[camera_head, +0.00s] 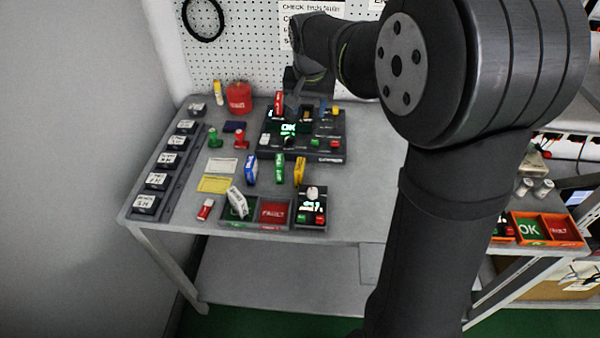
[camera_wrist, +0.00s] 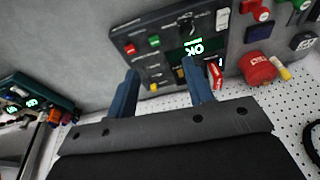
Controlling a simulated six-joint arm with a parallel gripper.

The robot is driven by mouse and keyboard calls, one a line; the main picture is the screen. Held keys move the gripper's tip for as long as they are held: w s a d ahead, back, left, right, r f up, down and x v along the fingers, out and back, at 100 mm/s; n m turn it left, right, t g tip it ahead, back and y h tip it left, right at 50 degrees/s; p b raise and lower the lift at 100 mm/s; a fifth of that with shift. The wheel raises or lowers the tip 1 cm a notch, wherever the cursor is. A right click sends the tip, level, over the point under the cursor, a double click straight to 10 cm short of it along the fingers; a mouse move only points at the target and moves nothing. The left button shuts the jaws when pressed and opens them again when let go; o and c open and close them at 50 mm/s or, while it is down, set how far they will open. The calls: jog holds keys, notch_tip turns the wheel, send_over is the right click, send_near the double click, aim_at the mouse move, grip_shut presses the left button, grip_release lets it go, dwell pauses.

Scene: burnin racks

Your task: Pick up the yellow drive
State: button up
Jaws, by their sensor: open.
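The yellow drive (camera_head: 299,171) stands upright on the bench in the head view, to the right of a green drive (camera_head: 279,168) and a blue drive (camera_head: 251,169). I cannot make it out in the wrist view. My gripper (camera_wrist: 160,66) is open, with two blue fingers apart and nothing visible held between them. In the head view its end is small and partly hidden near the back of the black test rack, well behind the yellow drive. The rack (camera_head: 326,153) shows a lit OK screen and also appears in the wrist view (camera_wrist: 150,27).
A red drive (camera_head: 279,103) stands in the rack. A white drive (camera_head: 236,202) leans in a tray with a red FAULT section (camera_head: 273,212). A small black box (camera_head: 314,218) with a white knob stands beside it. A red canister (camera_head: 238,97) stands at the back left.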

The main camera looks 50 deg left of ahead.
jog(key=h, duration=0.1)
send_near(300, 164)
jog(key=shift+g, duration=0.4)
jog(key=f, duration=0.4)
jog(key=w+f, duration=0.1)
jog(key=f, duration=0.1)
jog(key=shift+w+a+f, duration=0.15)
jog(key=shift+a+f, duration=0.05)
jog(key=shift+f, duration=0.75)
jog(key=shift+w+a+f, duration=0.15)
jog(key=shift+a+f, duration=0.05)
jog(key=shift+f, duration=0.7)
jog(key=shift+w+a+f, duration=0.1)
jog(key=shift+a+f, duration=0.05)
jog(key=shift+f, duration=0.8)
grip_shut()
